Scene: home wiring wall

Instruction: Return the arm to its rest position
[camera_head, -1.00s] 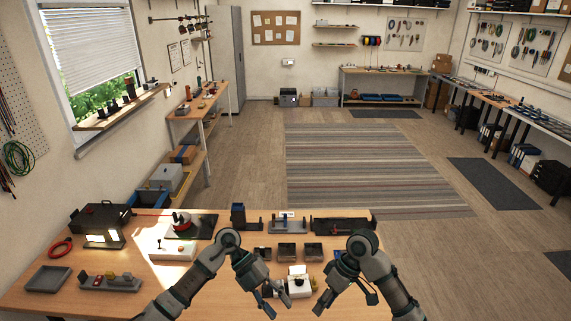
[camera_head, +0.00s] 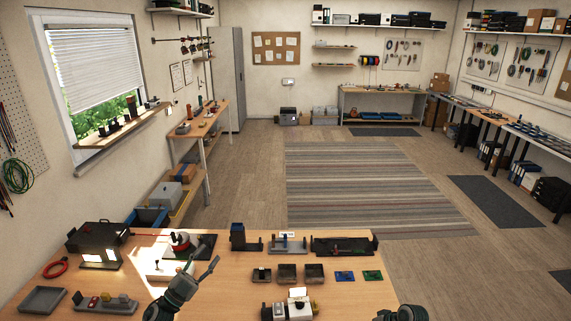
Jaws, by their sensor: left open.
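My left gripper (camera_head: 204,265) is raised above the left-middle part of the workbench (camera_head: 225,300), pointing up and away. Its fingers are apart and nothing shows between them. It overlaps the right side of a white box (camera_head: 165,270) in the picture; I see no contact. Of my right arm (camera_head: 402,313), only a dark rounded part shows at the bottom edge, right of the bench middle. The right gripper's fingers are out of view.
A white and grey device (camera_head: 292,308) stands at the bench's front middle. Behind it are small dark bins (camera_head: 287,273), with blue (camera_head: 344,276) and green (camera_head: 372,275) pieces to their right. A grey tray (camera_head: 43,300) lies left. Bare wood lies between the left gripper and the device.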

